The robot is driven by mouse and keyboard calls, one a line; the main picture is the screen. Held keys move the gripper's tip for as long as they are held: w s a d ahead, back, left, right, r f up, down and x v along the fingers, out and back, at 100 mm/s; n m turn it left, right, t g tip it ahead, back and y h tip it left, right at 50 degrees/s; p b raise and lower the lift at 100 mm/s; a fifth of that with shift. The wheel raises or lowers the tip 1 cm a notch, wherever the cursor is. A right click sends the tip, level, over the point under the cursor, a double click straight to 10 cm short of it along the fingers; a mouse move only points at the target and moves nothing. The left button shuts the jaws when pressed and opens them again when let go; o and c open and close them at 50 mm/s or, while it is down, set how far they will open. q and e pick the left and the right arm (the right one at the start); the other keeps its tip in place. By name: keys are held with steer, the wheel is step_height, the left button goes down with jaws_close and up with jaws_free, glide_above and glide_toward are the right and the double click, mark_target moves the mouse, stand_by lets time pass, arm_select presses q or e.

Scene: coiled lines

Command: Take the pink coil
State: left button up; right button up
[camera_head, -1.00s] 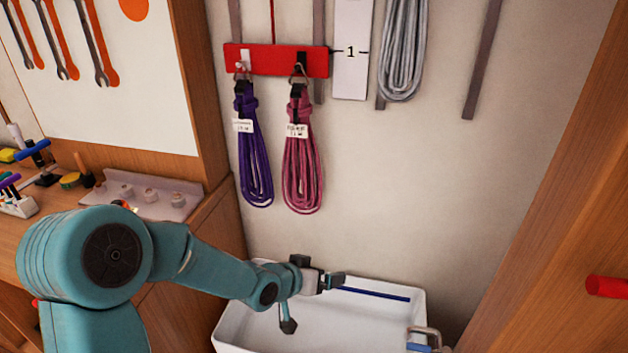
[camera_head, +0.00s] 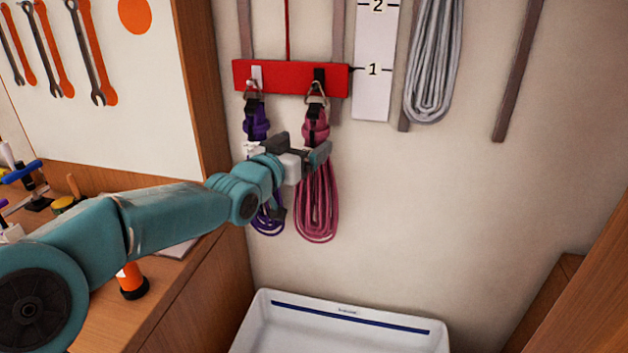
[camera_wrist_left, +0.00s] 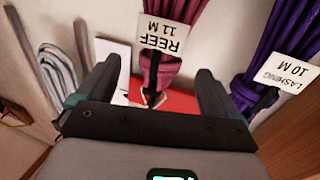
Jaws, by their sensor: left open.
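The pink coil (camera_head: 316,208) hangs from a dark hook on the red wall rail (camera_head: 290,77). My left gripper (camera_head: 306,152) is in front of it, near its upper part, and hides its tag in the head view. In the left wrist view the pink coil (camera_wrist_left: 183,28), with a white tag reading REEF 11 M, shows between the two spread fingers of my left gripper (camera_wrist_left: 155,82). The jaws are open; I cannot tell whether a finger touches the coil. My right gripper is not in view.
A purple coil (camera_head: 257,124), tagged LASHING 10 M, hangs close on the left, partly behind my gripper. A grey coil (camera_head: 432,65) hangs to the right. A white bin (camera_head: 345,314) stands below. A wooden bench and wooden panel flank the wall.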

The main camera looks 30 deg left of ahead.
mark_target(309, 136)
arm_select(q)
steer(key=shift+w+f, duration=0.1)
steer(key=shift+w, duration=0.4)
steer(key=w, duration=0.1)
steer(key=w+p, duration=0.1)
steer(key=w, duration=0.1)
steer(key=w+p, duration=0.1)
steer(key=w, duration=0.1)
steer(key=shift+w+r, duration=0.15)
steer(key=shift+r, duration=0.1)
steer(key=shift+w, duration=0.15)
steer(key=shift+s, duration=0.2)
steer(key=shift+c, duration=0.6)
steer(key=c, duration=1.5)
steer(key=shift+r, duration=0.1)
jaws_close()
steer(key=shift+r, duration=0.1)
